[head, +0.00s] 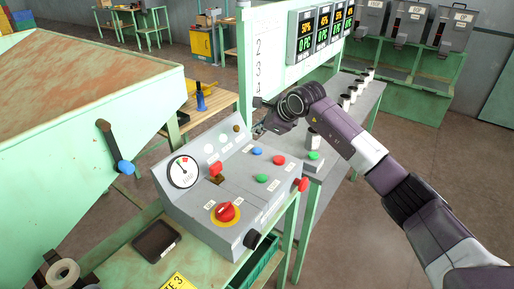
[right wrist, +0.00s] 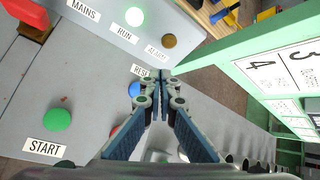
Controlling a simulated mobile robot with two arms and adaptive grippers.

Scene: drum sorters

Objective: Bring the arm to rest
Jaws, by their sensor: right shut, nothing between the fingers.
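My right arm (head: 358,148) reaches in from the lower right of the head view. Its gripper (head: 262,130) is over the far edge of the grey control box (head: 195,207). In the right wrist view the gripper (right wrist: 160,82) is shut, its fingertips together with nothing between them. A blue button (right wrist: 134,89) beside the "RES…" label is partly hidden by one finger. A red button is mostly hidden behind that finger. A green button (right wrist: 57,119) labelled START is clear of the fingers. My left gripper is not in view.
A green-framed board with lit displays (head: 300,42) stands just behind the gripper. A grey bench (head: 358,110) with several cylinders runs along to its right. A red rotary knob (head: 226,211) and a gauge (head: 184,171) are on the box. Open floor lies right of the arm.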

